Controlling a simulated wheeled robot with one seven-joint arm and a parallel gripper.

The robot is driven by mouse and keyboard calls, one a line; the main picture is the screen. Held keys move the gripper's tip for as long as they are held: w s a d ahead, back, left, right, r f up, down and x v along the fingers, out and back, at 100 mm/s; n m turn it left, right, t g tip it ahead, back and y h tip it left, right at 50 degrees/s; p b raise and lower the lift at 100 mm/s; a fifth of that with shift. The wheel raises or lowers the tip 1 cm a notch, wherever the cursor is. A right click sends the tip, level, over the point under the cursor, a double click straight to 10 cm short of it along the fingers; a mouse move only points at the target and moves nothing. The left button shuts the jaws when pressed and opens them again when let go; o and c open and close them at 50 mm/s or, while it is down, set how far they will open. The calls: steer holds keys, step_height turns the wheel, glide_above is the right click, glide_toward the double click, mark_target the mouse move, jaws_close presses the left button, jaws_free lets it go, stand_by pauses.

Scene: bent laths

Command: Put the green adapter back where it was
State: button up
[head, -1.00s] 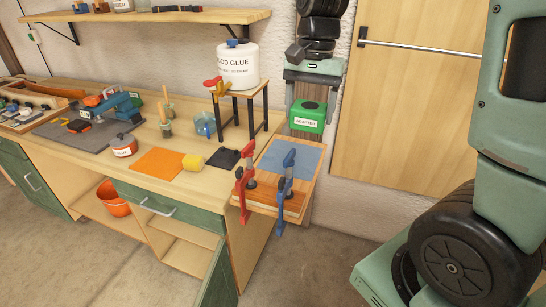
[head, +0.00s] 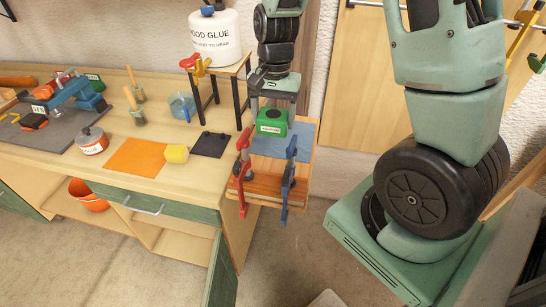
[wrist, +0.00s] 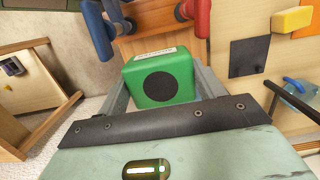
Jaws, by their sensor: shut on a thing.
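The green adapter (head: 271,122) is a green block with a white label and a dark round patch on top. My gripper (head: 273,110) is shut on it, with one finger on each side. The adapter is over the wooden board with the blue-grey mat (head: 302,138) at the bench's right end; I cannot tell whether it touches the mat. In the wrist view the adapter (wrist: 160,78) sits between my fingers, its round patch facing the camera. A red clamp (head: 243,158) and a blue clamp (head: 289,165) stand at the board's front edge, close by.
The black square plate (head: 211,144), yellow block (head: 176,154) and orange mat (head: 136,157) lie left of the board. A small stand (head: 216,78) bears the wood glue jug (head: 216,40) just left of my gripper. The bench drawer (head: 155,204) is below.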

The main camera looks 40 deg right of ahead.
step_height(320, 180, down, 16)
steer(key=shift+r+p, duration=0.2)
steer(key=shift+p, duration=0.75)
steer(key=shift+f, duration=0.1)
steer(key=o, duration=1)
steer(key=shift+o, duration=0.2)
